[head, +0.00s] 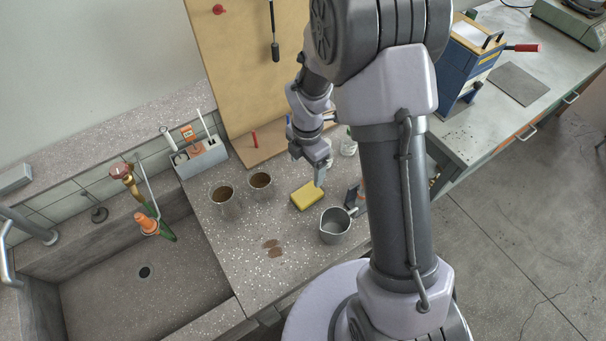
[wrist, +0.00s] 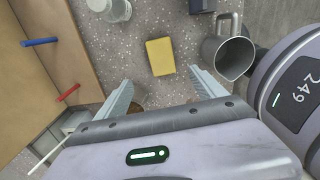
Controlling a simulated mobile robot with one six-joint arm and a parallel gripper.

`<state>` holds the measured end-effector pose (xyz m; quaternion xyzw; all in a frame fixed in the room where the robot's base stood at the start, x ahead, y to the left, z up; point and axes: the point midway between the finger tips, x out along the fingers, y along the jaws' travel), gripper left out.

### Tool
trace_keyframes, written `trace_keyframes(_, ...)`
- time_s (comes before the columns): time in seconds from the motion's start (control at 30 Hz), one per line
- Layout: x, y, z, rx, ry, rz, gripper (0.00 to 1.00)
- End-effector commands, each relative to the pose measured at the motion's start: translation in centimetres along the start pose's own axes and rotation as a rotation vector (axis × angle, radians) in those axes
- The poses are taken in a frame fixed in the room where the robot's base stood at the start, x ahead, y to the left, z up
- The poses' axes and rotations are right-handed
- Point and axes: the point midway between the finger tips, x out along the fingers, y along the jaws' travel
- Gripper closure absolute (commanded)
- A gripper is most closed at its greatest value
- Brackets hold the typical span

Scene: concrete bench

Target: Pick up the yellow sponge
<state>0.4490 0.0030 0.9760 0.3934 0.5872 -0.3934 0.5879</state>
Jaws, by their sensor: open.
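The yellow sponge (head: 307,195) lies flat on the speckled bench, between the two brown-filled cups and the metal jug. In the wrist view the sponge (wrist: 160,56) lies ahead of the fingertips, roughly in line with the gap between them. My gripper (head: 316,176) is just behind and above the sponge in the head view. In the wrist view my gripper (wrist: 157,80) has its two fingers spread apart with nothing between them. It does not touch the sponge as far as I can see.
A metal jug (head: 335,226) stands close by the sponge. Two cups (head: 224,203) (head: 260,184) stand to its left. A glass jar (head: 348,146) is behind. A sink (head: 140,285) opens on the left. The bench front by the brown stains (head: 272,247) is otherwise clear.

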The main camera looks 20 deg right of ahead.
Motion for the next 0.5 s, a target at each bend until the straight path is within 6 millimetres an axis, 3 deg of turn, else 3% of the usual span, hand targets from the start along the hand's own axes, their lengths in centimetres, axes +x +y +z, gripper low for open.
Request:
trace_keyframes(0.03,2.3,-0.1,-0.1,0.001,0.002,-0.004,0.2)
trace_keyframes(0.2,6.9,-0.1,0.0,0.003,0.001,-0.003,0.2)
trace_keyframes(0.5,10.3,-0.2,0.1,0.006,0.001,-0.001,0.2)
